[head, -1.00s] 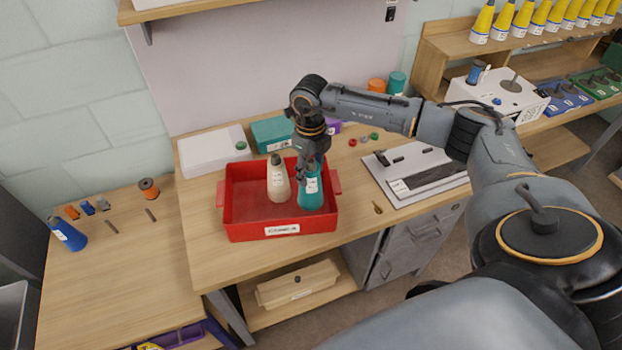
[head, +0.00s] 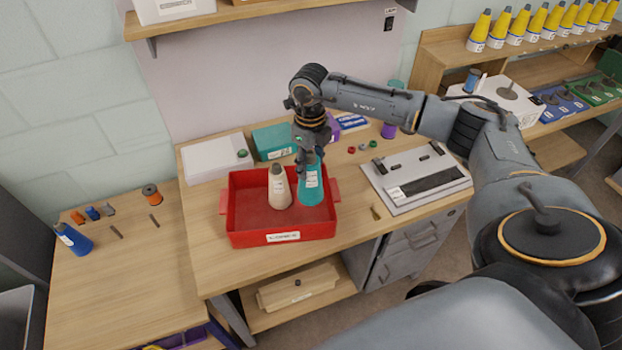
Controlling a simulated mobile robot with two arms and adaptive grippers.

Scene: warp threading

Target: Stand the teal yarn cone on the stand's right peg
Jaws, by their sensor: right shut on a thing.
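The teal yarn cone (head: 312,190) stands upright at the right side of the red tray (head: 282,239), beside a cream cone (head: 279,190). My right gripper (head: 308,165) is shut on the teal cone's upper part from above and hides its tip. The cone's base looks slightly raised off the tray floor. A white box (head: 520,109) at the back right carries a dark disc with a short upright peg (head: 510,88) and a blue spool to its left; it looks like the stand. My left gripper is not in view.
A grey-white plate with dark bars (head: 415,178) lies right of the tray. A white box (head: 215,157) and a teal box (head: 272,138) stand behind it. Yellow cones (head: 500,28) line the shelf at far right. My right arm spans the space above the bench.

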